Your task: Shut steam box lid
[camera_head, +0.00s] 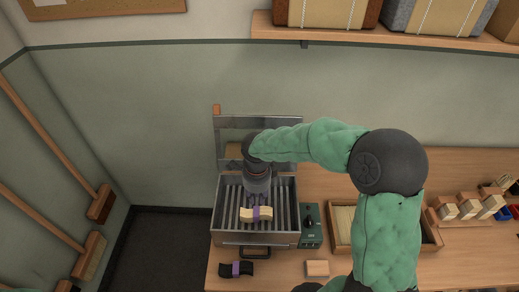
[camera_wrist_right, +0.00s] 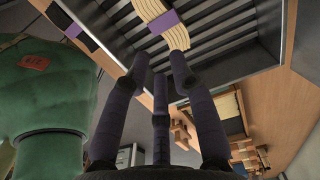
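The steam box (camera_head: 228,239) stands on the bench with its slatted rack showing. Its see-through lid (camera_head: 228,128) stands up at the back, open. A pale wavy bristle bundle (camera_head: 247,214) with a purple band lies on the slats; it also shows in the right wrist view (camera_wrist_right: 152,10). My right gripper (camera_head: 257,192) points down over the box, in front of the lid and just behind the bundle. In the right wrist view its fingers (camera_wrist_right: 160,72) are spread apart with nothing between them. My left gripper is not in view.
A control unit (camera_head: 311,226) sits right of the box. A dark bundle (camera_head: 237,269) with a purple band and a wooden block (camera_head: 317,268) lie in front. A wooden tray (camera_head: 342,237) stands to the right, with brush blocks (camera_head: 469,207) beyond. A shelf (camera_head: 400,39) hangs above.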

